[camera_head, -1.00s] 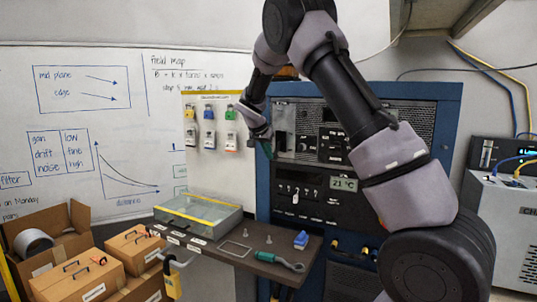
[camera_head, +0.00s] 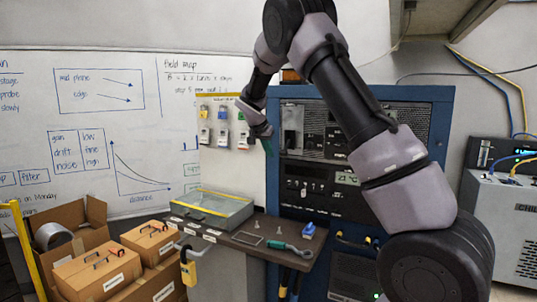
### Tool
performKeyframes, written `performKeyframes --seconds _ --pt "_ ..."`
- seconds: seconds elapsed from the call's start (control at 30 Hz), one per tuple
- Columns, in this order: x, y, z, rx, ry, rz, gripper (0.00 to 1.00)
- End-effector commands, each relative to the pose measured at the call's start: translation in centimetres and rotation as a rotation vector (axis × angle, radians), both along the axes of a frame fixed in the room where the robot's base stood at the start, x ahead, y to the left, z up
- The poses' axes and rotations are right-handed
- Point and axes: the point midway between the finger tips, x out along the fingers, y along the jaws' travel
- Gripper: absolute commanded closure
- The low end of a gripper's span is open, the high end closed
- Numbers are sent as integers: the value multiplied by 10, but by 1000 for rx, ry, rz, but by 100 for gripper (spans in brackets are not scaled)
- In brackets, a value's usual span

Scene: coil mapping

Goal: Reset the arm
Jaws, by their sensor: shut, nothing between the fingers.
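My arm reaches up from the lower right, bends at the top, and comes down in front of the blue-framed equipment rack (camera_head: 447,112). My gripper (camera_head: 267,146) hangs at the arm's end, pointing down, near the rack's left edge. It is small in the picture; its fingers look shut with nothing held. It is beside the hanging board (camera_head: 233,177) with several coloured tags and well above the shelf (camera_head: 262,256).
Cardboard boxes (camera_head: 85,274) stand at lower left. A whiteboard (camera_head: 70,124) covers the back wall. A grey cabinet (camera_head: 501,217) stands at right. An overhead shelf (camera_head: 440,22) juts out top right.

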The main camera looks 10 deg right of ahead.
Motion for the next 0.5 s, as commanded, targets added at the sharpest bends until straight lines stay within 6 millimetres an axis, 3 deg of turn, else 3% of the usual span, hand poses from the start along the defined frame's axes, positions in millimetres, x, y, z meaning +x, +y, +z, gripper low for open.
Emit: performKeyframes --seconds 0.27,0.37,0.5 --pt "-4 -4 5 10 3 -2 100" --pt "-19 -17 21 45 14 -3 100" --pt "-63 -45 56 132 40 5 100"
